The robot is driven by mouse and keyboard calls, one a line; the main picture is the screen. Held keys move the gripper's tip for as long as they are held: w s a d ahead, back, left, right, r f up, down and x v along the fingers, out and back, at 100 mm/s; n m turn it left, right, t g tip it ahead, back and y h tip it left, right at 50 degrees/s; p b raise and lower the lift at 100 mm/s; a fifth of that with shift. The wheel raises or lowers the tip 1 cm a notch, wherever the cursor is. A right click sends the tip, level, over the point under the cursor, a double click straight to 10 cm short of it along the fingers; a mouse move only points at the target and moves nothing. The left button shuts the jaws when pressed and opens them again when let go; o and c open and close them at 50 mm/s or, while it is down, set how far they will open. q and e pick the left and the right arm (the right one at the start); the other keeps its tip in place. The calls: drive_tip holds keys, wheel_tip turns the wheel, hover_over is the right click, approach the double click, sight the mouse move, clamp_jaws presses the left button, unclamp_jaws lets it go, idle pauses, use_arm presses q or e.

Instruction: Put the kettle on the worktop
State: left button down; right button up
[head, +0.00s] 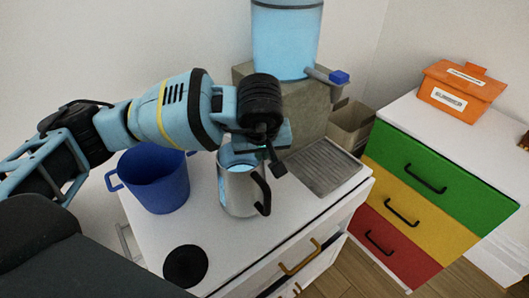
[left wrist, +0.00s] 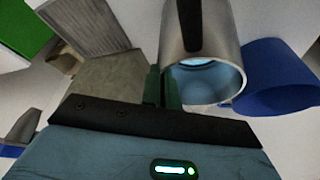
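The kettle (head: 238,192) is a silver metal jug with a black handle on its right, upright at the middle of the white worktop (head: 225,244). Its open top shows pale blue inside. In the left wrist view the kettle (left wrist: 221,45) fills the upper middle, its mouth facing the camera. My left gripper (left wrist: 163,88) is at its rim, one finger outside the wall and the other at the inside, with little gap between. It appears shut on the rim. In the head view the gripper partly hides the kettle's top. Whether its base touches the worktop is unclear. My right gripper is out of view.
A blue pot (head: 158,182) stands left of the kettle, a black disc (head: 185,266) lies at the front. A grooved tray (head: 322,167) is to the right. A water tank (head: 286,40) with a tap stands behind on a stone block. A drawer cabinet (head: 440,178) is at right.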

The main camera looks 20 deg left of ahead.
use_arm(q)
drive_tip(key=shift+w+a+f, duration=0.1)
drive_tip(key=shift+a+f, duration=0.05)
drive_tip(key=shift+f, duration=0.65)
drive_tip(key=shift+w+a+f, duration=0.1)
drive_tip(key=shift+a+f, duration=0.05)
drive_tip(key=shift+f, duration=0.8)
drive_tip(key=c, duration=1.7)
unclamp_jaws()
drive_tip(key=shift+s+f, duration=0.1)
drive_tip(key=shift+s, duration=0.05)
drive_tip(key=v, duration=1.2)
drive_tip(key=shift+p, duration=0.4)
